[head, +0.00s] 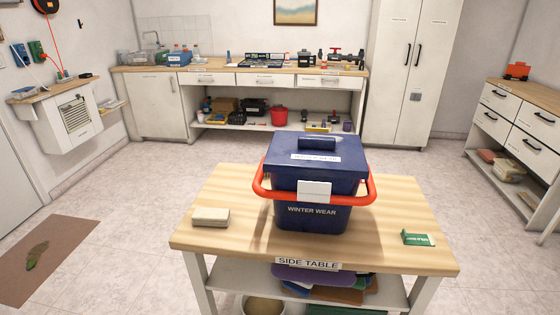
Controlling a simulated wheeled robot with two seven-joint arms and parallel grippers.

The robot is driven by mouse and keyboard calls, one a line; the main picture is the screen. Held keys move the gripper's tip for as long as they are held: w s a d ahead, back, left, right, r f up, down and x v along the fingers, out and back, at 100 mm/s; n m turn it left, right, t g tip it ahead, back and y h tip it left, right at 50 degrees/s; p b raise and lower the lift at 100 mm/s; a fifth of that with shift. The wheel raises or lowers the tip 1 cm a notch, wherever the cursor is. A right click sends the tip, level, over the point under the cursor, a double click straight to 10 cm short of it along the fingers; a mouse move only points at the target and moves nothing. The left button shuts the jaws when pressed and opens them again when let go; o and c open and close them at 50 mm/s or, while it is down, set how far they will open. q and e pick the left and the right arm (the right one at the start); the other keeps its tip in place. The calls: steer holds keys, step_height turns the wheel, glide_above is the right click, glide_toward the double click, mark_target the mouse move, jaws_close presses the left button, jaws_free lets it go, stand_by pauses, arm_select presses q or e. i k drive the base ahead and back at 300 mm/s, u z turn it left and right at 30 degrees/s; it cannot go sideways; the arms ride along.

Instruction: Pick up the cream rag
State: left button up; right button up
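A small cream-beige folded or block-shaped item (210,217) lies flat on the left part of the side table's wooden top (400,255). It may be the cream rag, but its texture is too small to tell. Another pale, cloth-like stack (509,170) sits on the right unit's open shelf, beside a reddish one (489,155). Neither of my grippers is in view.
A dark blue "WINTER WEAR" box (312,210) with a lid and red handle stands mid-table. A green and white packet (417,238) lies at the table's right. Coloured items (318,277) fill the shelf below. Open tiled floor (140,215) surrounds the table.

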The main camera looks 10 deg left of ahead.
mark_target(201, 216)
steer(key=z, duration=2.95)
steer(key=k, duration=1.25)
steer(key=u, duration=1.9)
